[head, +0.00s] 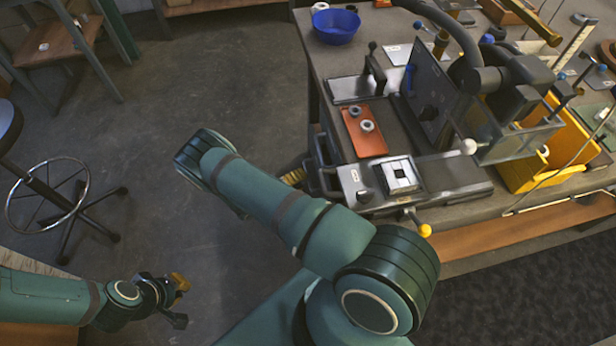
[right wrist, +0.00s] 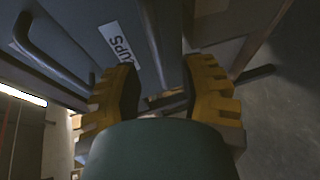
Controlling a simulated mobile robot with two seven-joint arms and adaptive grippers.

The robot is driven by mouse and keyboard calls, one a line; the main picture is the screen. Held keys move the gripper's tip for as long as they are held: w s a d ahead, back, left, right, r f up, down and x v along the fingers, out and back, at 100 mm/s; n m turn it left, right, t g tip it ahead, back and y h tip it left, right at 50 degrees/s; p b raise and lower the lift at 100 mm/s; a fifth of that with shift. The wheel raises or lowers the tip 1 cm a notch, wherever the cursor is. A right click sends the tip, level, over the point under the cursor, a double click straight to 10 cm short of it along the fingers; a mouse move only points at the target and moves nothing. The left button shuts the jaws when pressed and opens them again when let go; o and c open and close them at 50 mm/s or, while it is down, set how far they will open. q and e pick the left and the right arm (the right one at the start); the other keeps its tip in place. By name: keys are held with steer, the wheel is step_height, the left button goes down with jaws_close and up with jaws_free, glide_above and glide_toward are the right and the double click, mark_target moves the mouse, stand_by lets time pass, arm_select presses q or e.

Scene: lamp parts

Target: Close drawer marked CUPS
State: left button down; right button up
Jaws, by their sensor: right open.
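The drawer marked CUPS shows as a grey front with a white label (right wrist: 121,44) in the right wrist view; the label's first letter is hard to see. A bar handle (right wrist: 42,58) sits on the grey front to the left of the label. My right gripper (right wrist: 165,88) is open, its yellow fingers close to the front, with nothing seen between them. In the head view my right gripper (head: 294,176) is mostly hidden behind my arm, beside the bench's left side. How far the drawer stands out cannot be told. My left gripper (head: 178,301) is open and empty over the floor.
The bench top holds an orange tray (head: 362,139) with rings, a blue bowl (head: 336,25), a dark upright plate (head: 432,100) and a yellow bin (head: 540,165). A stool (head: 48,195) stands at left. The floor between is clear.

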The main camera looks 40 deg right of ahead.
steer(key=shift+x, duration=1.7)
arm_select(q)
steer(key=shift+f, duration=0.2)
